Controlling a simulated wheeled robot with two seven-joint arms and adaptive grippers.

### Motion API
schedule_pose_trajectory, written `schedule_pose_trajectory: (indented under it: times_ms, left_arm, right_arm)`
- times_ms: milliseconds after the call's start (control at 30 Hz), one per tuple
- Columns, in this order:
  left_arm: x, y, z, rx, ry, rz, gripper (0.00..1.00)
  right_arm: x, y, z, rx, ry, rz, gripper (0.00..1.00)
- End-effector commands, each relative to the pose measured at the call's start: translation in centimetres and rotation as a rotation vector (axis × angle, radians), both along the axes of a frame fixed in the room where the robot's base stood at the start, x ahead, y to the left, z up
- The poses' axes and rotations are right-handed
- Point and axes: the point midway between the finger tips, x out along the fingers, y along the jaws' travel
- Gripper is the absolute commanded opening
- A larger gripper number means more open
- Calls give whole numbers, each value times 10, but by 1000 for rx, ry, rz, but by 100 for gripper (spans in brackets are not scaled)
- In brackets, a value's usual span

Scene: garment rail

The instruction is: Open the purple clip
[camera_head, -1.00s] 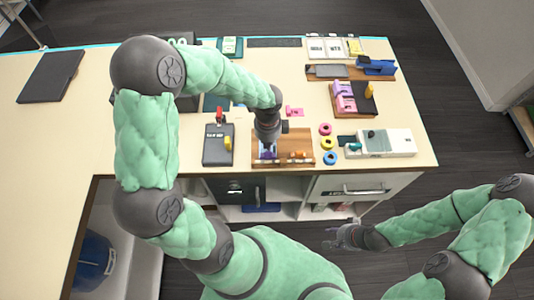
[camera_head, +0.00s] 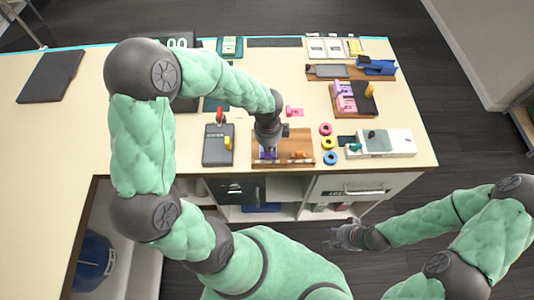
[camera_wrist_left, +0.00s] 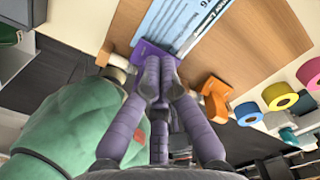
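The purple clip (camera_wrist_left: 146,52) is on the front edge of a wooden board, over a blue and white printed sheet (camera_wrist_left: 178,22). In the head view a small purple part of the clip (camera_head: 268,153) shows just below my left gripper (camera_head: 266,143). In the left wrist view the fingertips of my left gripper (camera_wrist_left: 161,68) are close together at the clip and cover part of it. Whether they pinch it is hidden. My right gripper (camera_head: 342,236) is empty, with its fingers spread, in front of the counter and away from the clip.
The wooden board (camera_head: 296,138) also carries an orange clip (camera_wrist_left: 217,88) right of the purple one. Pink, yellow and blue rings (camera_head: 330,158) lie to its right. A dark board with a red-topped part (camera_head: 217,150) lies to its left. The counter's front edge is close.

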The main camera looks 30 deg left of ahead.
Motion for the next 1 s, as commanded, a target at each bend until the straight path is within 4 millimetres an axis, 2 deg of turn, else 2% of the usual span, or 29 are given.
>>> schedule_pose_trajectory:
  times_ms: [33,200,1000]
  left_arm:
    - [-7,-3,-4,-1,16,-4,0]
    - [-14,-7,-6,-3,22,-5,0]
    - [-40,-22,-8,-3,32,-6,0]
  right_arm:
    - [0,0,0,0,0,0,40]
    - [0,0,-1,0,0,0,40]
    - [0,0,-3,0,0,0,40]
